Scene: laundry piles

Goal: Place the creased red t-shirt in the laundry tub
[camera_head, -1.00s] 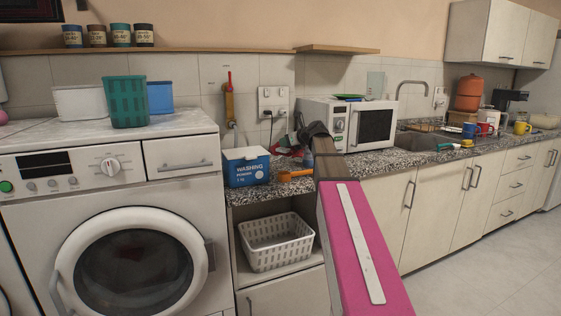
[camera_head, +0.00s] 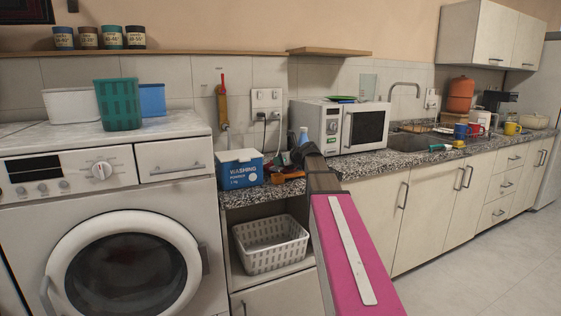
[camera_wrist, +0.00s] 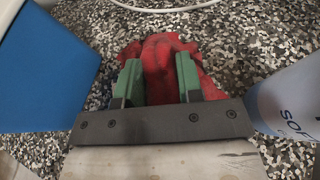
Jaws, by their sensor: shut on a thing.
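The red t-shirt (camera_wrist: 160,47) is a crumpled bundle on the speckled counter in the wrist view. My gripper (camera_wrist: 158,68) has its green fingers on either side of the red cloth and is shut on it. In the head view my gripper (camera_head: 283,163) is low over the counter, just right of the washing powder box, and my arm hides most of the shirt. Several containers could be the tub: a green basket (camera_head: 118,104), a white tub (camera_head: 70,106) and a blue one (camera_head: 152,100) on the washing machine, and a white basket (camera_head: 270,246) on the shelf below.
The blue-and-white washing powder box (camera_head: 240,170) stands close left of my gripper. A softener bottle (camera_wrist: 290,100) stands close on the right in the wrist view. The microwave (camera_head: 340,126) is right of my arm. The washing machine (camera_head: 105,215) fills the left.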

